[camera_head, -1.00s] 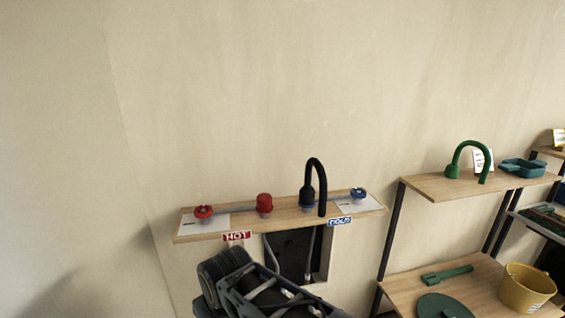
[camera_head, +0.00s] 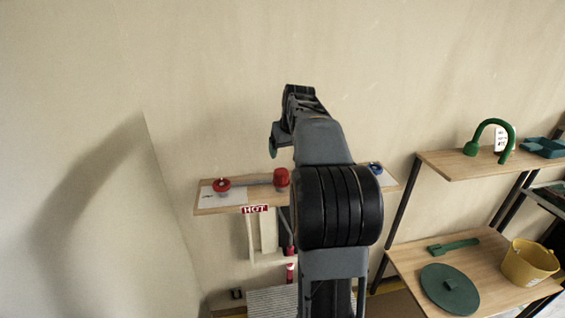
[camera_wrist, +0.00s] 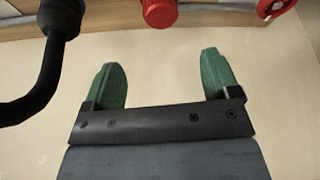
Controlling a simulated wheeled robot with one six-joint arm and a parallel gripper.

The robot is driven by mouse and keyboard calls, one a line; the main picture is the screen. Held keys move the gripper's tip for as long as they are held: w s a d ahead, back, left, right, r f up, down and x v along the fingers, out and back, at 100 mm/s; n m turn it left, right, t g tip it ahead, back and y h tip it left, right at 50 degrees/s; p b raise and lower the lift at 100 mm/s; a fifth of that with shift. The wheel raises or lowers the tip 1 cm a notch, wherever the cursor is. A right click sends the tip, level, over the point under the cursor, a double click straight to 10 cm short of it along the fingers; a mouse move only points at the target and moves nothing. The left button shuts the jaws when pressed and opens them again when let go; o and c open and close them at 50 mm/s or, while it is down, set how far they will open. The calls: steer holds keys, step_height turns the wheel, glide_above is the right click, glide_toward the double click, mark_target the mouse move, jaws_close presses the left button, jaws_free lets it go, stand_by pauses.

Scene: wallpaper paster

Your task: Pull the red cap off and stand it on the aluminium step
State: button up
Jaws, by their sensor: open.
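The red cap (camera_head: 281,178) sits on its fitting on the wooden shelf (camera_head: 241,202), between the red hand wheel and my arm. It also shows at the top edge of the wrist view (camera_wrist: 160,12), partly cut off. My gripper (camera_wrist: 162,62) has two green fingers spread apart with nothing between them. In the wrist view the cap lies beyond the gap between the fingertips, apart from them. In the head view my gripper (camera_head: 273,148) is above the shelf, near the cap. A ribbed grey surface (camera_head: 272,302) low in the head view looks like the aluminium step.
A red hand wheel (camera_head: 221,186) stands left of the cap. A black curved spout (camera_wrist: 50,70) is close beside one finger in the wrist view. A blue knob (camera_head: 376,169) shows behind my arm. Shelves with green items and a yellow bucket (camera_head: 529,262) stand at right.

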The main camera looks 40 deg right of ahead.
mark_target(281, 171)
steer(key=p+x, duration=0.1)
steer(key=x, duration=1.1)
steer(key=shift+a, duration=0.15)
steer(key=shift+c, duration=0.5)
steer(key=shift+r, duration=0.15)
steer(key=c, duration=1)
